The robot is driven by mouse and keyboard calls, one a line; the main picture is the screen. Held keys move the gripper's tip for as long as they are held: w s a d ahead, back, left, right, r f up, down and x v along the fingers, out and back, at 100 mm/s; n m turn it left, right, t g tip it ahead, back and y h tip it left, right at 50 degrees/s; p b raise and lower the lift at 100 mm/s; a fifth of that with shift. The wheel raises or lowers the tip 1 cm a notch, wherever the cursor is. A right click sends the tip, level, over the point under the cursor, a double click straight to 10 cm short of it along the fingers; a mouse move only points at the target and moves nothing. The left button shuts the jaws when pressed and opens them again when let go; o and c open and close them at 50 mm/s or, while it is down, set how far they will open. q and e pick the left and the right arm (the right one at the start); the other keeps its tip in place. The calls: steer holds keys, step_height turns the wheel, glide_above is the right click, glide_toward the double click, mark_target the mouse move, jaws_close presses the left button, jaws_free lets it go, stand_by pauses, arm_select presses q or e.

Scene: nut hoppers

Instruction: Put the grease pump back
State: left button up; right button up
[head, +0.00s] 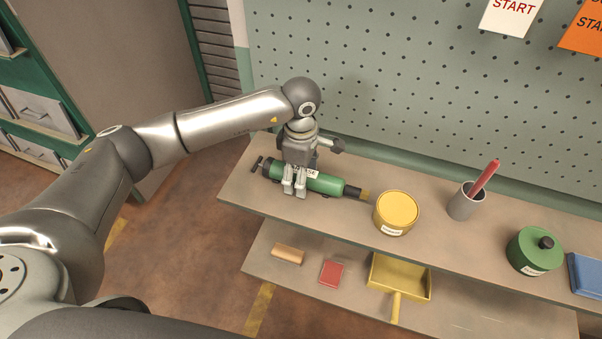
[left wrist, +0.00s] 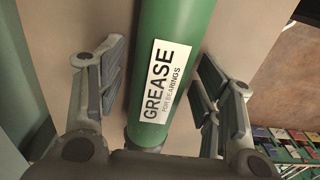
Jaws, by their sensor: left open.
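The grease pump (head: 326,183) is a green cylinder with a white label, a dark T-shaped handle at its left end and a black and brass nozzle at its right. It lies on its side on the upper shelf. My left gripper (head: 294,190) is over its left half, pointing down. In the left wrist view the pump (left wrist: 182,35) runs between the two open fingers of the gripper (left wrist: 160,100), with a gap on each side. The label there reads "GREASE FOR BEARINGS". My right gripper is not in view.
On the upper shelf (head: 430,245) stand a yellow tin (head: 396,212), a grey cup (head: 462,205) with a red marker, a green tin (head: 530,250) and a blue item (head: 586,273). The lower shelf holds a yellow dustpan (head: 400,278), a red block (head: 332,273) and a tan block (head: 288,254). A pegboard (head: 400,90) rises behind.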

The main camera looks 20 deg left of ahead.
arm_select(q)
step_height(320, 180, up, 11)
steer(key=b, duration=0.4)
steer(key=shift+w+f, duration=0.1)
steer(key=shift+r, duration=0.7)
